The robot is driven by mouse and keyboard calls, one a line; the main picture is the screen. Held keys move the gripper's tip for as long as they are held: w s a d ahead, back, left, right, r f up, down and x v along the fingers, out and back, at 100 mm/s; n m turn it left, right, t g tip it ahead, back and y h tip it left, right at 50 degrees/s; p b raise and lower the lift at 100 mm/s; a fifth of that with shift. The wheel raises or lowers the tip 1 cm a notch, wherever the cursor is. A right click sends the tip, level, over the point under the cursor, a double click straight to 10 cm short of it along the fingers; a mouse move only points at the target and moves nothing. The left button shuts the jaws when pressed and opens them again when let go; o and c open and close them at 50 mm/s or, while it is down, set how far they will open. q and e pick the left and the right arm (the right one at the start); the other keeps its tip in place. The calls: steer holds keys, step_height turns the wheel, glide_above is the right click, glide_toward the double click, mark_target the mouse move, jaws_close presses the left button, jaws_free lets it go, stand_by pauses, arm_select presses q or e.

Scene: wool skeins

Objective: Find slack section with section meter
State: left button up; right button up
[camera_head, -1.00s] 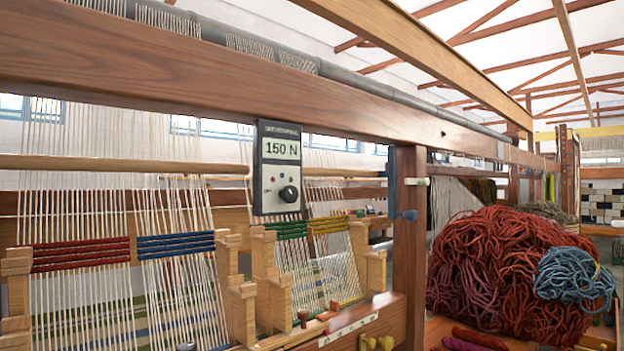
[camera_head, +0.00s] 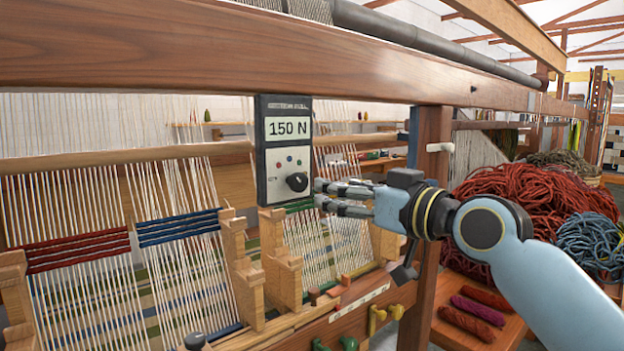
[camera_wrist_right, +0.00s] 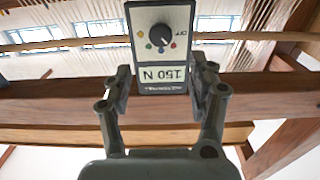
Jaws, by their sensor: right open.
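The section meter (camera_head: 285,150) is a dark box hanging at the loom's top beam, with a display reading 150 N and a dark knob below. My right gripper (camera_head: 318,194) is open, its fingertips at the right of the meter's knob in the head view. In the right wrist view the meter (camera_wrist_right: 162,40) appears upside down between the open fingers (camera_wrist_right: 165,80); I cannot tell whether they touch it. The warp sections carry bands: red (camera_head: 75,250), blue (camera_head: 178,227) and green (camera_head: 298,208). The yellow band is hidden behind my right gripper. My left gripper is out of view.
The wooden top beam (camera_head: 200,50) runs across above the warp, and a post (camera_head: 428,160) stands right of the meter. Wooden blocks (camera_head: 283,265) separate the sections. Red yarn (camera_head: 540,195) and blue yarn (camera_head: 590,240) are heaped at the right.

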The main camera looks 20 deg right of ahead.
mark_target(302, 181)
steer(key=p+x, duration=0.1)
steer(key=x, duration=0.8)
steer(key=shift+w+a+f, duration=0.15)
steer(key=shift+w+f, duration=0.05)
steer(key=shift+w, duration=0.1)
steer(key=shift+c, duration=0.4)
steer(key=c, duration=1.1)
steer(key=shift+o, duration=0.2)
steer(key=shift+m+p, duration=0.4)
steer(key=m+p, duration=0.1)
steer(key=m, duration=0.2)
steer(key=shift+r+m, duration=0.1)
steer(key=shift+m, duration=0.2)
steer(key=shift+m+p, duration=0.9)
steer(key=shift+m, duration=0.8)
